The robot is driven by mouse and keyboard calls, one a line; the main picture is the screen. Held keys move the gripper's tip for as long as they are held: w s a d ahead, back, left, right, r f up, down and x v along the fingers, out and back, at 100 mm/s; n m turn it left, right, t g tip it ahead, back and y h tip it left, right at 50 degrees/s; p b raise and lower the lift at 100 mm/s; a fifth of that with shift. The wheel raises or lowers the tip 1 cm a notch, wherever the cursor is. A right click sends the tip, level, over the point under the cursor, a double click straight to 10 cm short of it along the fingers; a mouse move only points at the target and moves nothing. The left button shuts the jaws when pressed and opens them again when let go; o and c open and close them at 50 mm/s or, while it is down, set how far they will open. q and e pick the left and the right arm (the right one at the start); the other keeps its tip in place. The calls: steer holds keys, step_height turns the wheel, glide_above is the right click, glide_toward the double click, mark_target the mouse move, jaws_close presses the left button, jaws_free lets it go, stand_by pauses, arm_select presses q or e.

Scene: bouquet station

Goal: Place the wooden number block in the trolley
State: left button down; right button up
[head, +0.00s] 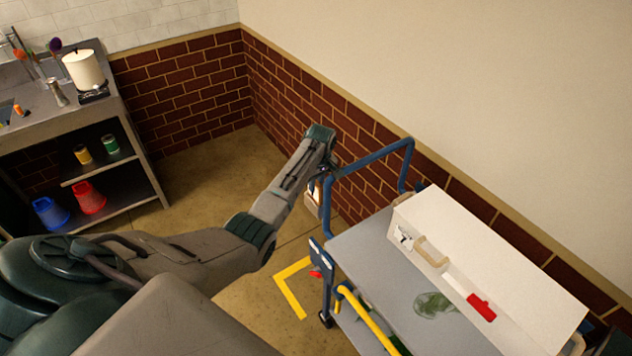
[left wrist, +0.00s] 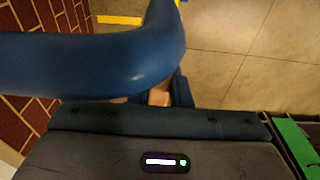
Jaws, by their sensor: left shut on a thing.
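The trolley (head: 372,248) has a grey top shelf and a blue tube frame, and stands at the right of the head view. Its blue handle (left wrist: 140,62) fills the upper left of the left wrist view, close to the camera. My left gripper (head: 318,190) points down beside the handle at the trolley's far left end. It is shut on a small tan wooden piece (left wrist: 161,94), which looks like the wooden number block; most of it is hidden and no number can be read. My right gripper is not in view.
A long white box (head: 490,260) covers the trolley's right side. A yellow bar (head: 365,318) runs along the near side. A yellow floor mark (head: 290,290) lies left of the trolley. A workbench (head: 60,118) stands far left.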

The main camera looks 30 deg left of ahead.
arm_select(q)
steer(key=shift+f, duration=0.15)
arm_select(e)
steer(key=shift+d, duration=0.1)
arm_select(q)
steer(key=c, duration=1.5)
jaws_free()
steer(key=shift+o, duration=0.8)
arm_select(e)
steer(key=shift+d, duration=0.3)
